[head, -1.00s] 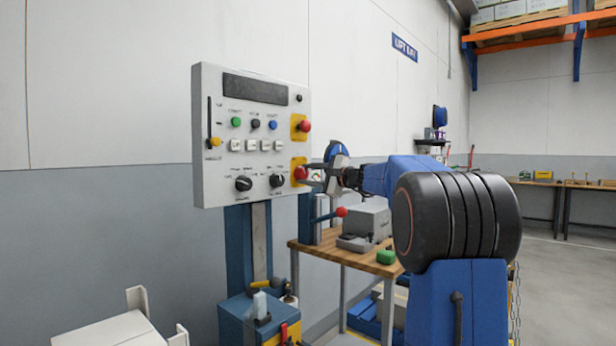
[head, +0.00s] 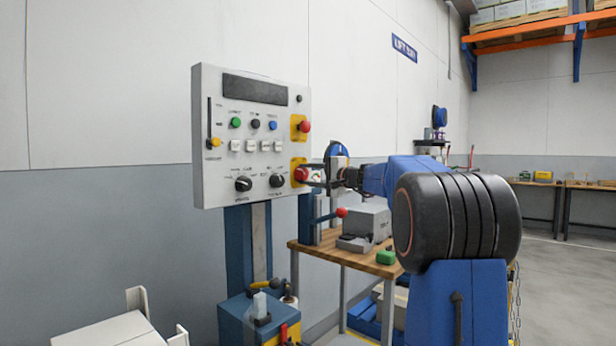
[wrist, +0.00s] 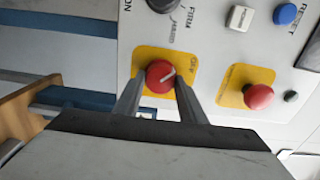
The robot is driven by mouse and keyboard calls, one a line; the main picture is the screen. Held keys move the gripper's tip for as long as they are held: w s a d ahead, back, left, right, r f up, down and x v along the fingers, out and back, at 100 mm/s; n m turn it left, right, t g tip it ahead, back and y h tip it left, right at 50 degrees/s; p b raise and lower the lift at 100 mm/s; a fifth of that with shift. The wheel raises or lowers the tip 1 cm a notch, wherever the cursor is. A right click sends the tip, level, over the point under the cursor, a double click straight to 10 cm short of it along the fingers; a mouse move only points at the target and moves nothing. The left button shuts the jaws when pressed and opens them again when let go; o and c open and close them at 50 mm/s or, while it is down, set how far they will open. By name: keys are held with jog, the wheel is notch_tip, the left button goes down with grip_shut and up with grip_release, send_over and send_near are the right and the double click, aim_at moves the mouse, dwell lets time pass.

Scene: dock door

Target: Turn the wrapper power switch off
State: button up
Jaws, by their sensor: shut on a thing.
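The wrapper power switch is a red round knob (wrist: 157,71) with a pale pointer line, on a yellow plate (wrist: 186,58) low on the right side of the control panel (head: 225,165). It also shows in the head view (head: 300,174), partly covered by the fingers. My gripper (wrist: 159,88) reaches the panel from the right, and its two fingers are shut on the knob, one on each side. In the wrist view the pointer line slants up to the right. Small lettering stands on the plate above the knob.
A second red button (wrist: 258,96) on its own yellow plate sits close beside the switch, above it in the head view. Black knobs (head: 277,180) are left of it. A workbench (head: 375,264) with a red-knobbed lever (head: 341,212) stands below my arm.

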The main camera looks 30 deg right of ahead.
jog(key=o, duration=1.1)
jog(key=shift+c, duration=0.2)
jog(key=v, duration=1.7)
jog(key=shift+s, duration=0.2)
